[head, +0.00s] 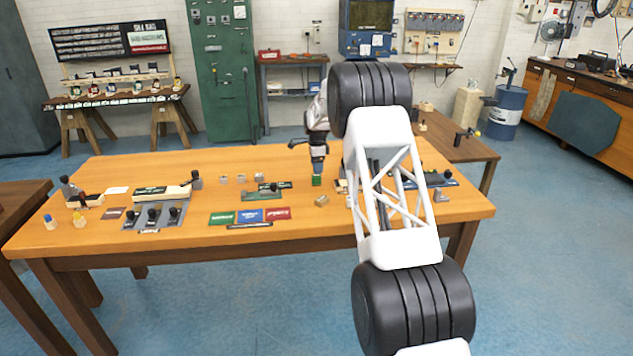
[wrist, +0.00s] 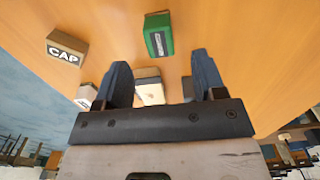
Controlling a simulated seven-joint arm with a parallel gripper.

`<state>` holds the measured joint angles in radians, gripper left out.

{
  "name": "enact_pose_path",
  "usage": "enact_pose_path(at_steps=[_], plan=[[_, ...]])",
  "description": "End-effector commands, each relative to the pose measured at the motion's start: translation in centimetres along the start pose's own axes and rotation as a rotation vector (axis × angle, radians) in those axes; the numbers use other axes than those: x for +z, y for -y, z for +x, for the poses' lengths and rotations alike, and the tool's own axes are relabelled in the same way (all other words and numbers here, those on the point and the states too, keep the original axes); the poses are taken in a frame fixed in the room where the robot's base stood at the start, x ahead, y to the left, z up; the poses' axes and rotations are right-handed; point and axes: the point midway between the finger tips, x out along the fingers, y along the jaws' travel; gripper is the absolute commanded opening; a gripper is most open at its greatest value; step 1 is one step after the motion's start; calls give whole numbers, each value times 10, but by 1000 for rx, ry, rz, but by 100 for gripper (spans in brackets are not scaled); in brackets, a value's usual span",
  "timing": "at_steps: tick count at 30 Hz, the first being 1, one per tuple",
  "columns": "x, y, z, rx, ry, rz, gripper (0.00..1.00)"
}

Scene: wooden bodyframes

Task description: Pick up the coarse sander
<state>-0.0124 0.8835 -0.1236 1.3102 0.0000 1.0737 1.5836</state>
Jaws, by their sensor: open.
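My gripper (head: 317,165) is open and empty over the wooden table, near a small green block (head: 316,182). In the wrist view, the two dark fingers of my gripper (wrist: 160,75) are spread apart. The green block (wrist: 158,36) with a dark label lies ahead of the fingertips, apart from them. Its label is too small to read, so I cannot tell for sure whether it is the coarse sander. A pale block (wrist: 149,86) shows between the fingers, partly hidden by the gripper body.
A tan block marked CAP (wrist: 67,48) lies left of the fingers, and another pale block (wrist: 86,95) is by the left finger. Green, blue and red panels (head: 250,216) lie at the table's front. My arm hides part of the table's right side.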

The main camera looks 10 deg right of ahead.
Motion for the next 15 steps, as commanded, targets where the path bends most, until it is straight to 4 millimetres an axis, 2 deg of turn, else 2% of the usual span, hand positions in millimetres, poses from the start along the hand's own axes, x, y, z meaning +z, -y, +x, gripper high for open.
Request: enact_pose_path(at_steps=[15], plan=[[0,0,7,-2,0,0,64]])
